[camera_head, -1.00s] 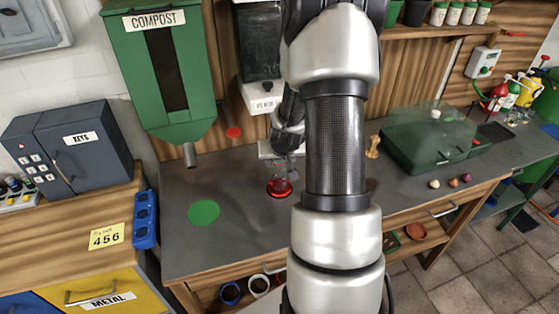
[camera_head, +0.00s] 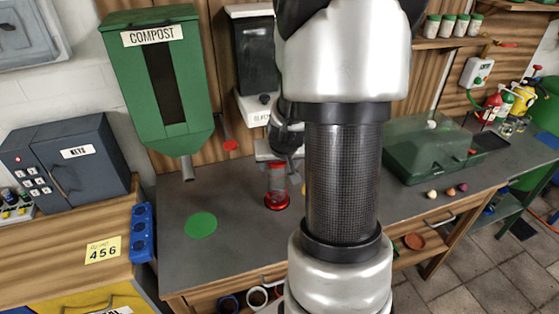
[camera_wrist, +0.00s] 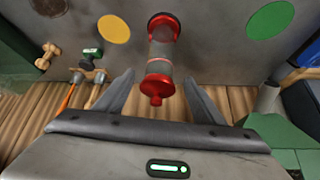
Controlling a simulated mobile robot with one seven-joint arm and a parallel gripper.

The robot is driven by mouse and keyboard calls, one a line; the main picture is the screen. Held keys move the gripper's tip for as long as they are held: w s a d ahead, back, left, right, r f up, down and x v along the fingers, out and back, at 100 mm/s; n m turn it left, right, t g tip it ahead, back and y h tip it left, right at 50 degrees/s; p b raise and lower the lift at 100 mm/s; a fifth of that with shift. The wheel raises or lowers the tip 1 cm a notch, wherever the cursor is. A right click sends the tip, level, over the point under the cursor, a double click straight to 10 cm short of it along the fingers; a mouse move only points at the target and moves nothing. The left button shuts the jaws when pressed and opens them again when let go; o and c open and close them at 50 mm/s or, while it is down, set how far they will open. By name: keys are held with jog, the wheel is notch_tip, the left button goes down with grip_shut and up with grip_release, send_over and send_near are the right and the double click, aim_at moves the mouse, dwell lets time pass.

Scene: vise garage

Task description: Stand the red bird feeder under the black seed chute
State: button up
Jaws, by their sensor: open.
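The red bird feeder (camera_head: 277,184), a clear tube with red base and top, stands upright on the grey bench. In the wrist view the feeder (camera_wrist: 161,50) shows from above, its red knob towards the camera. My gripper (camera_wrist: 159,78) is open, one finger on each side of the feeder's top end, with visible gaps. In the head view my gripper (camera_head: 282,158) is at the feeder's top, partly hidden by my arm. The black seed chute (camera_head: 256,55), a dark hopper on a white labelled base, hangs on the wall behind; its outlet is not clear.
A green compost hopper (camera_head: 160,85) hangs to the left, with a green disc (camera_head: 201,225) on the bench near it. A yellow disc (camera_wrist: 113,29) lies beside the feeder. A dark green box (camera_head: 425,150) stands right. The bench around the feeder is mostly clear.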

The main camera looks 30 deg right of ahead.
jog(key=v, duration=0.3)
